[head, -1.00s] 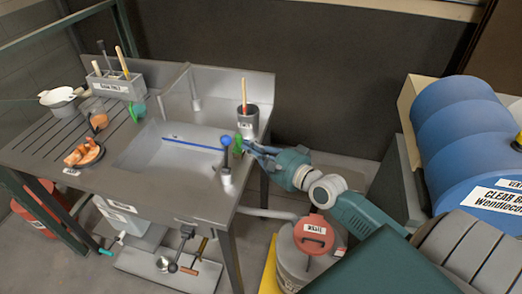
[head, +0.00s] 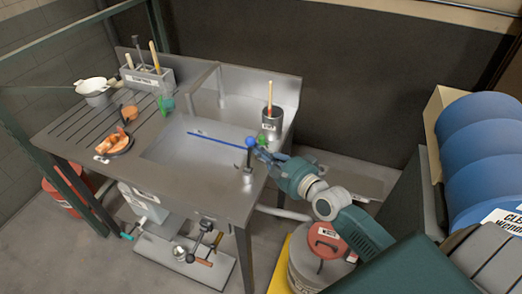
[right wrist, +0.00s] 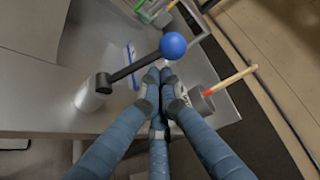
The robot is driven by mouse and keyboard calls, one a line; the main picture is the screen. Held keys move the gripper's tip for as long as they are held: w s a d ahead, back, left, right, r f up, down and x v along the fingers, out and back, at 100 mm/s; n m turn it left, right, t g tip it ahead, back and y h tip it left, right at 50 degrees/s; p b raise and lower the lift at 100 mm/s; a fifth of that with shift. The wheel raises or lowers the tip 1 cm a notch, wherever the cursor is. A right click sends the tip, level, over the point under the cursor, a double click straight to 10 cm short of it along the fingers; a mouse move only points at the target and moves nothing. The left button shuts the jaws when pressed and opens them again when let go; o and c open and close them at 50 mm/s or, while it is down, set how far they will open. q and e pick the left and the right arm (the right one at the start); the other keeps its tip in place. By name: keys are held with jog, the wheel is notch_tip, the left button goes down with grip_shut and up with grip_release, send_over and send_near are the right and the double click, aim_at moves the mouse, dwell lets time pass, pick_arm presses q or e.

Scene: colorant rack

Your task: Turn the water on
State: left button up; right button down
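The tap lever with a blue ball knob (head: 251,142) stands at the sink's (head: 185,150) front right corner. In the right wrist view the blue ball (right wrist: 173,45) sits on a dark rod leaning from a grey cylindrical base (right wrist: 93,94). My right gripper (head: 259,153) is just right of the knob in the head view. In the right wrist view its blue fingers (right wrist: 161,82) converge with their tips together and nothing seen between them. The tips are close to the ball; I cannot tell whether they touch. No water stream is visible. My left gripper is not in view.
A waste bucket with a red lid (head: 327,242) stands on the floor below my arm. Blue drums (head: 475,150) are at the right.

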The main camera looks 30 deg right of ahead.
jog(key=shift+s+a+r+n+t+b, duration=0.1)
jog(key=shift+s+a+n+t+b, duration=0.3)
jog(key=shift+n+b, duration=0.35)
jog(key=s+a+f+n+t+y+b, duration=0.1)
jog(key=s+a+n+t+y+b, duration=0.2)
jog(key=n+b, duration=0.7)
jog(key=shift+s+a+n+t+y+b, duration=0.45)
jog(key=shift+s+a+b, duration=0.25)
jog(key=shift+a, duration=0.25)
jog(key=shift+f, duration=0.1)
